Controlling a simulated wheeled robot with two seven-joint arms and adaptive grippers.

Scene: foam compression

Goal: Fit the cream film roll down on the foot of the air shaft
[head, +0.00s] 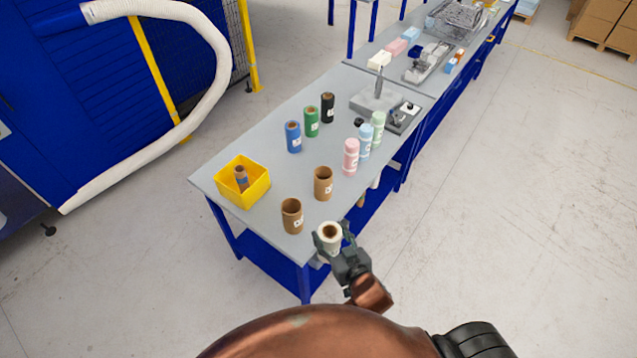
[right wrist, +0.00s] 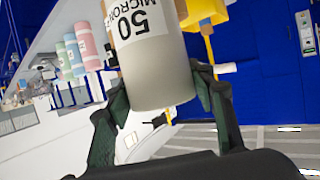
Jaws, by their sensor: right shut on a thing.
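The cream film roll (head: 329,233) is in my right gripper (head: 334,243), at the table's near right edge in the head view. In the right wrist view the roll (right wrist: 158,65) fills the space between the two fingers of the gripper (right wrist: 160,98), with a label reading "50 MICRON". The gripper is shut on it. The air shaft (head: 379,82) stands upright on a grey base (head: 374,101) toward the far end of the table, well apart from the roll. My left gripper is in neither view.
Two brown tubes (head: 292,216) stand near the front. A yellow bin (head: 242,182) holds a small brown roll. Blue (head: 293,137), green (head: 312,122) and black (head: 327,107) rolls stand at the left. Pink (head: 351,157), light blue and light green rolls stand at the right. The table middle is clear.

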